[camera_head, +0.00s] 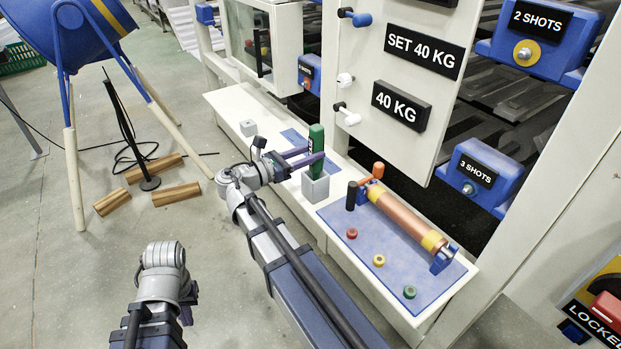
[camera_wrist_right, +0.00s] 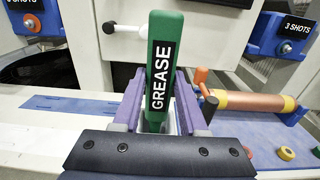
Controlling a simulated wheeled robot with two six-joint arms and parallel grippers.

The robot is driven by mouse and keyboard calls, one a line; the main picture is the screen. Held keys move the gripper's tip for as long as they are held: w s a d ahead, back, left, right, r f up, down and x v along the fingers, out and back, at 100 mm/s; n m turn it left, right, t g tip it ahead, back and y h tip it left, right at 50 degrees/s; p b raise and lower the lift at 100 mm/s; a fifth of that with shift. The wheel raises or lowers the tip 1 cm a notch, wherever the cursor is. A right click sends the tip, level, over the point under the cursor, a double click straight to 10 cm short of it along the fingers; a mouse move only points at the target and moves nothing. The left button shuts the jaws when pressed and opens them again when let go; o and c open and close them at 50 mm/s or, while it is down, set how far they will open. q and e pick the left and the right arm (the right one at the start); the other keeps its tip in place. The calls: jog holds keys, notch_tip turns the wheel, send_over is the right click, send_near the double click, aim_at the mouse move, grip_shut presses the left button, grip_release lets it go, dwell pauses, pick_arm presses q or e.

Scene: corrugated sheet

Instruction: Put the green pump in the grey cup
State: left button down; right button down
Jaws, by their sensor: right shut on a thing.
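The green pump (camera_head: 316,148), labelled GREASE, stands upright between the purple fingers of my right gripper (camera_head: 307,159), which is shut on it. It also fills the middle of the right wrist view (camera_wrist_right: 160,62). The grey cup (camera_head: 316,189) is a small square block-like holder on the white bench, directly below the pump. The pump's lower end meets the cup's top in the head view; I cannot tell whether it is inside or just above. My left gripper (camera_head: 186,312) is low at the left, off the bench, its fingers mostly hidden by its wrist.
A blue mat (camera_head: 340,221) on the white bench (camera_head: 231,106) holds a copper cylinder (camera_head: 403,218) with an orange-and-black handle and red, yellow and green rings. A small grey block (camera_head: 248,128) sits farther left. A white panel (camera_head: 391,70) with knobs rises behind.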

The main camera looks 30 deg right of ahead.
aim_at(311, 166)
pick_arm(q)
jog(key=shift+f, duration=0.5)
pick_arm(e)
jog(key=shift+f, duration=0.5)
